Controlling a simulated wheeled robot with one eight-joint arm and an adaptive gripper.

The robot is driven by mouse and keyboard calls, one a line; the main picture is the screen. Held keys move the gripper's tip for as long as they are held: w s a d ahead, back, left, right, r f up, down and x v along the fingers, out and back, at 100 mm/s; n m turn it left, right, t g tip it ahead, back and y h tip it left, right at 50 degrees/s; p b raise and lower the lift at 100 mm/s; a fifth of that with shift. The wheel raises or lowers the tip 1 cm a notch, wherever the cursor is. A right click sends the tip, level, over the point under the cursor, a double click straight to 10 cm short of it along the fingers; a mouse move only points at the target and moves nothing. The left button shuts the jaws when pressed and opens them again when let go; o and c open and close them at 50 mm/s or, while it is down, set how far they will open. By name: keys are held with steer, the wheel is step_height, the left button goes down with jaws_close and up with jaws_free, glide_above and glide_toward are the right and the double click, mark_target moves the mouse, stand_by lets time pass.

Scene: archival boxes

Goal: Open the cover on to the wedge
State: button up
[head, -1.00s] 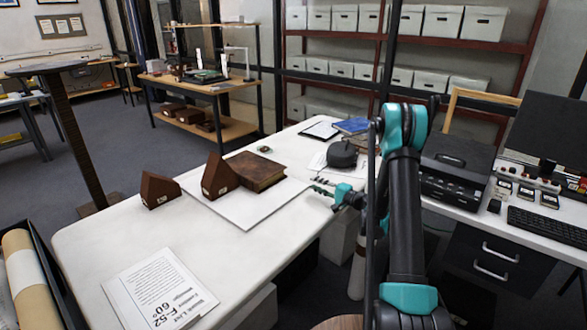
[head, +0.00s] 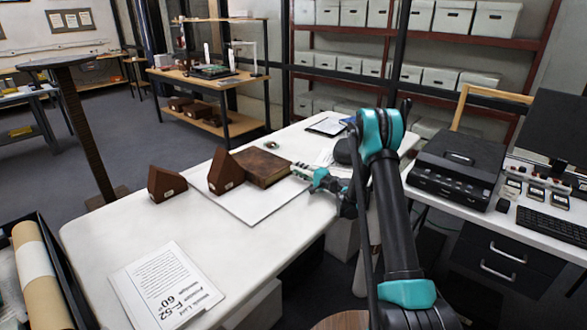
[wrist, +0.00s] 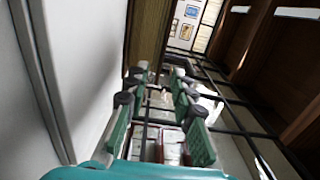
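A brown book (head: 262,167) lies closed on a thin white board (head: 262,208) on the white table. A dark brown wedge (head: 225,172) with a small white label stands against the book's left side. A second brown wedge (head: 166,184) stands further left on the table. My gripper (head: 301,170) is low beside the book's right edge; whether it touches is not clear. In the wrist view my gripper (wrist: 161,80) shows two green-padded fingers apart, with nothing clearly held between them. A brown strip (wrist: 153,35), likely the book, shows just beyond the left finger.
A printed sheet (head: 168,286) lies on the near part of the table (head: 100,238). A dark rounded object (head: 344,151) stands behind my arm. A black machine (head: 455,170) and keyboard (head: 545,228) are on the right desk.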

steer(key=shift+x, duration=1.55)
jaws_close()
